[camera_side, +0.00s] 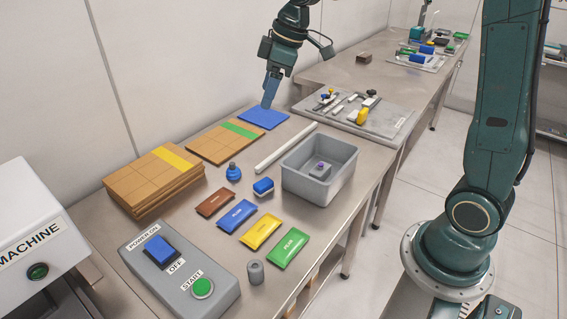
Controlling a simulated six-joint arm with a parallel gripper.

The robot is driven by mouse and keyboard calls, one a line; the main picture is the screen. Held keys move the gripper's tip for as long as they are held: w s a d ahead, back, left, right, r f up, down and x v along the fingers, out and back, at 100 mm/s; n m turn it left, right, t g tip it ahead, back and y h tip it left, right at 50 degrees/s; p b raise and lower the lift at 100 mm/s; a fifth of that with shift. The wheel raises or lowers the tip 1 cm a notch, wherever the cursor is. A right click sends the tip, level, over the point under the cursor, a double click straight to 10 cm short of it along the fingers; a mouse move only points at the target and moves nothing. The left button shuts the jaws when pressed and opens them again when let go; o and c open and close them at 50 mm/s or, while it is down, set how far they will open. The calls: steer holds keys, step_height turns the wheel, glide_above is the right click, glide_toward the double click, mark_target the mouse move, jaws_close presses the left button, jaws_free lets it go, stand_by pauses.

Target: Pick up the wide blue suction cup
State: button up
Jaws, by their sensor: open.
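A round blue suction cup (233,173) with a darker narrow top stands upright on the metal table, left of the grey bin. It looks like the wide blue one. My gripper (269,103) points down with its blue-grey fingers over the flat blue square (264,118) at the back of the table. It is open and holds nothing that I can see. It is well behind the suction cup and to its right in the picture, not touching it. The finger gap is hard to make out from this side.
A grey bin (345,185) holds a small grey piece. Coloured packets (237,216), cardboard stacks (155,180), a white bar (285,148), a grey cylinder (256,272) and a switch box (180,270) stand around.

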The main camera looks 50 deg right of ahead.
steer(key=w+d+f+n+y, duration=0.1)
steer(key=w+d+f+n, duration=0.15)
steer(key=w+f, duration=0.5)
steer(key=n+g+y, duration=0.1)
steer(key=n, duration=0.2)
glide_toward(233, 163)
steer(key=w+v, duration=0.1)
steer(key=v, duration=0.2)
steer(key=shift+s+f+m, duration=0.15)
steer(key=shift+s+m, duration=0.05)
steer(key=shift+m, duration=0.05)
steer(key=shift+x, duration=4.3)
steer(key=shift+s+a+f, duration=0.1)
steer(key=shift+f, duration=0.05)
steer(key=shift+x, duration=2.45)
steer(key=shift+s, duration=0.15)
steer(key=shift+c, duration=0.5)
steer(key=c, duration=0.9)
